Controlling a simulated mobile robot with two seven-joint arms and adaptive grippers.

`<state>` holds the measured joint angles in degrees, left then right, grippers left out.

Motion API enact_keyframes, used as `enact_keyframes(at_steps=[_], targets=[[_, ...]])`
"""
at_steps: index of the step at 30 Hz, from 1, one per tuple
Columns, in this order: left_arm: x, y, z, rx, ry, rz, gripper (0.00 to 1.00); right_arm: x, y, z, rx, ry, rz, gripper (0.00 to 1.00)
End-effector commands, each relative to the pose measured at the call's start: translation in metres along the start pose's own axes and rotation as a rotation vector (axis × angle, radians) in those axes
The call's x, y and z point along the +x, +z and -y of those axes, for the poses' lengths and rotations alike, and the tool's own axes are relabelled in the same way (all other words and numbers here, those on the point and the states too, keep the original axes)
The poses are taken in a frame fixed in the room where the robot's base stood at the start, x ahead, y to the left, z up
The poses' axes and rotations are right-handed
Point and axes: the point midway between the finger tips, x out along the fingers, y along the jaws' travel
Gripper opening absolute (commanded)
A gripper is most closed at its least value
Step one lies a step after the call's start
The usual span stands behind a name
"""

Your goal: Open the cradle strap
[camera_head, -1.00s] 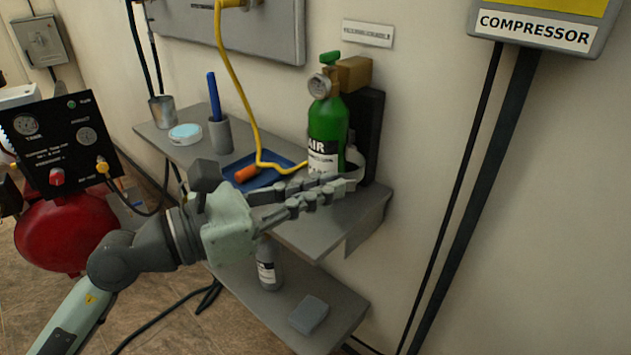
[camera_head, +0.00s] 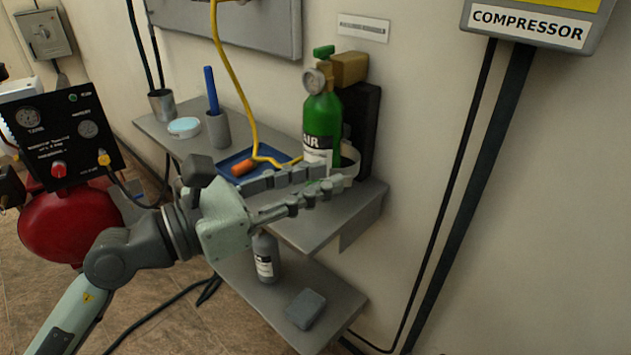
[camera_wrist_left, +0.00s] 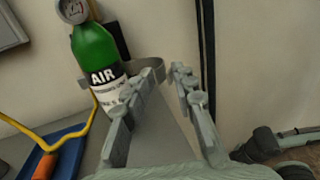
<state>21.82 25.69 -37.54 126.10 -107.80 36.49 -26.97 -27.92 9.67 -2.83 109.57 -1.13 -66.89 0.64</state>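The green AIR cylinder (camera_head: 323,118) stands upright against its dark cradle back (camera_head: 362,125) at the shelf's right end. It also shows in the left wrist view (camera_wrist_left: 95,48). The cradle strap (camera_head: 349,180) is a pale grey band curving around the cylinder's lower right side. In the left wrist view the strap (camera_wrist_left: 147,64) loops out beside the fingertips. My left gripper (camera_head: 334,178) is at the strap, fingers apart with a narrow gap at the tips; its fingers (camera_wrist_left: 168,72) show no clear grip. Whether they touch the strap is unclear. My right gripper is not in view.
The upper shelf (camera_head: 300,232) holds a blue tray (camera_head: 228,162) with an orange-ended yellow hose, a grey cup (camera_head: 217,130) and a metal cup (camera_head: 162,105). A bottle (camera_head: 265,257) and grey block (camera_head: 305,308) are on the lower shelf. The compressor (camera_head: 70,225) stands left.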

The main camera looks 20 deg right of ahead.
Motion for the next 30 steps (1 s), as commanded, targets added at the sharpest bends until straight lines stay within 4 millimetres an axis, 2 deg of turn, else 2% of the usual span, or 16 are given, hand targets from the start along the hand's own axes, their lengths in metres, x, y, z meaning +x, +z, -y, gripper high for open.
enact_keyframes(at_steps=[1,5,13,17,20,30], targets=[[0.0,0.001,-0.001,0.001,0.002,0.003,0.31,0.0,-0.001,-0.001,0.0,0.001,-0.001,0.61],[0.0,0.0,0.001,-0.001,-0.002,0.001,0.47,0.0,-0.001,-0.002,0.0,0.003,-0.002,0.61],[0.0,-0.001,0.003,-0.004,-0.006,-0.001,0.47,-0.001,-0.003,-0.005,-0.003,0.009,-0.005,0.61],[-0.008,-0.002,0.003,-0.005,-0.006,-0.003,0.47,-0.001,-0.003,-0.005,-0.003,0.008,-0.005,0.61],[-0.024,-0.002,0.002,-0.004,-0.004,-0.005,0.47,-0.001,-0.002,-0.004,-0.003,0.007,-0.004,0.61],[-0.094,-0.002,0.002,-0.004,-0.004,-0.005,0.47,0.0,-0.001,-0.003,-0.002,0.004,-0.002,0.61]])
